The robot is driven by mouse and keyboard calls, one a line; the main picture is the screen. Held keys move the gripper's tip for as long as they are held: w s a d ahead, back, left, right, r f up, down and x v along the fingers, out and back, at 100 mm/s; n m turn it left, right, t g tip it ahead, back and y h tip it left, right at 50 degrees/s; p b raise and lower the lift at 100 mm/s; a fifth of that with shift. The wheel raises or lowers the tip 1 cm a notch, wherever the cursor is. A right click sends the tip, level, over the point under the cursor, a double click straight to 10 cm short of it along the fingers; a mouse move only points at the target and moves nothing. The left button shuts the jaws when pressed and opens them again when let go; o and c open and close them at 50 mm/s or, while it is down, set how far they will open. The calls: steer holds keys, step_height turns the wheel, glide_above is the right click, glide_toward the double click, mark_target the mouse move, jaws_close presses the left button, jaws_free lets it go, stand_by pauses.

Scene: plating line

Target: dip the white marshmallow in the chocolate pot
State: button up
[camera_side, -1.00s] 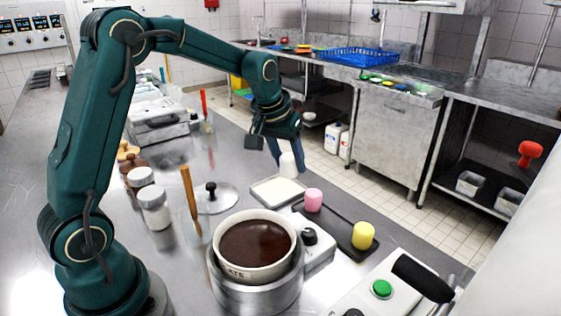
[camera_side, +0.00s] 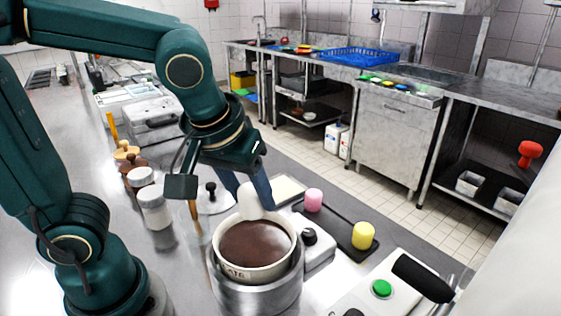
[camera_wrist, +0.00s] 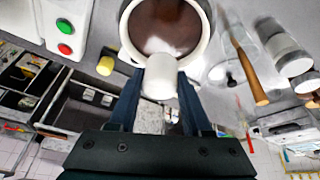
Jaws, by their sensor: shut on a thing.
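The white marshmallow (camera_side: 250,201) is between the blue fingers of my gripper (camera_side: 254,190), which is shut on it. It is over the far rim of the chocolate pot (camera_side: 228,268), a white bowl of dark chocolate (camera_side: 256,246) set in a metal warmer. In the wrist view the marshmallow (camera_wrist: 160,78) hangs at the pot's rim (camera_wrist: 204,50) and overlaps the chocolate (camera_wrist: 165,25). I cannot tell whether it touches the chocolate. The lower ends of the fingers are partly hidden.
A pink marshmallow (camera_side: 313,200) and a yellow one (camera_side: 362,235) stand on a dark tray (camera_side: 336,228) right of the pot. A pale tray (camera_side: 288,190) lies behind. A lid (camera_side: 216,203), a wooden-handled tool (camera_side: 194,220) and jars (camera_side: 153,206) stand left.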

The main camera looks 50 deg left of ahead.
mark_target(253, 213)
steer(key=shift+d+f, duration=0.1)
steer(key=shift+f, duration=4)
steer(key=shift+r, duration=0.1)
steer(key=shift+r, duration=2.15)
steer(key=shift+r, duration=2.5)
